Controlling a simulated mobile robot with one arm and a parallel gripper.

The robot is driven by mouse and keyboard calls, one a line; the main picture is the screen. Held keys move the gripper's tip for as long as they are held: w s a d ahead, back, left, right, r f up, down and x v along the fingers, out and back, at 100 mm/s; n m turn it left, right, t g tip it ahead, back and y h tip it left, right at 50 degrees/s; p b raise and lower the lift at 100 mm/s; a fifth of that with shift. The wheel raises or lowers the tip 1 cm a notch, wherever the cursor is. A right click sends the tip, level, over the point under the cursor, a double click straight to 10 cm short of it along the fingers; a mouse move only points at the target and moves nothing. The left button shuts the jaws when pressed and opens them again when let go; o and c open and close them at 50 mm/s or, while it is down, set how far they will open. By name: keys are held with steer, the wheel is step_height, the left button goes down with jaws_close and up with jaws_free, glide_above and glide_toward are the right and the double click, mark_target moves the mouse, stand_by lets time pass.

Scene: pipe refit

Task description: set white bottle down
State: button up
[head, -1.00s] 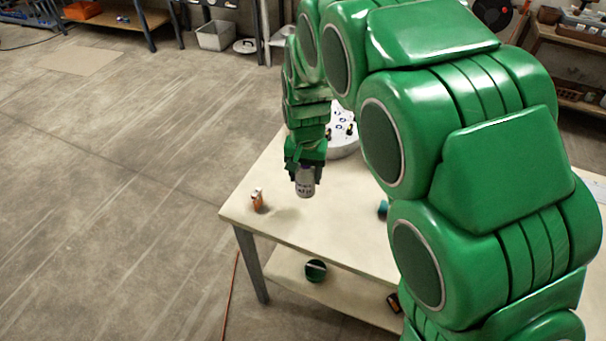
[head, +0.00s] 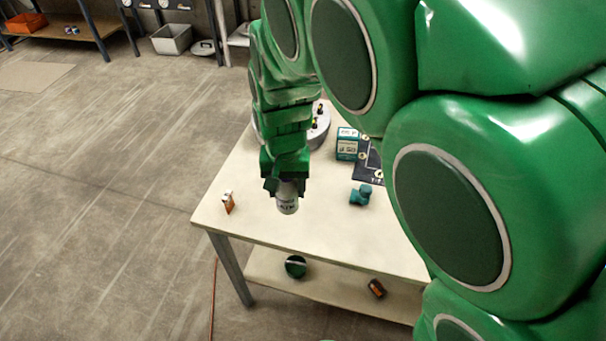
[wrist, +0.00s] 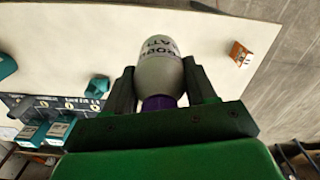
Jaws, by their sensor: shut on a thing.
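The white bottle (head: 287,199) is a small pale cylinder with dark lettering. My gripper (head: 285,186) is shut on it, and the bottle hangs below the fingers over the front left part of the table (head: 330,235). In the wrist view the bottle (wrist: 158,68) sits between the two fingers (wrist: 163,88), with a purple band at its neck. I cannot tell whether its base touches the tabletop. My arm hides part of the table's right side.
An orange-and-white item (head: 228,202) stands near the left edge. A teal pipe fitting (head: 361,195) lies to the right, with a teal-and-white box (head: 347,143) behind. A round grey container (head: 319,128) stands at the back. The lower shelf holds a green round item (head: 296,266).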

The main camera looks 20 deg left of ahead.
steer(key=shift+d, duration=0.1)
steer(key=w+d, duration=2)
steer(key=d, duration=0.3)
steer(key=shift+w+a+f, duration=0.4)
steer(key=shift+w+f, duration=1.65)
steer(key=shift+w, duration=0.3)
steer(key=shift+w+a+f, duration=0.4)
steer(key=shift+w+f, duration=1.65)
steer(key=shift+w, duration=0.3)
steer(key=shift+w+a+f, duration=0.4)
steer(key=shift+w+f, duration=1.65)
steer(key=shift+w, duration=0.3)
steer(key=shift+f, duration=0.1)
steer(key=o, duration=1.2)
steer(key=shift+c, duration=0.2)
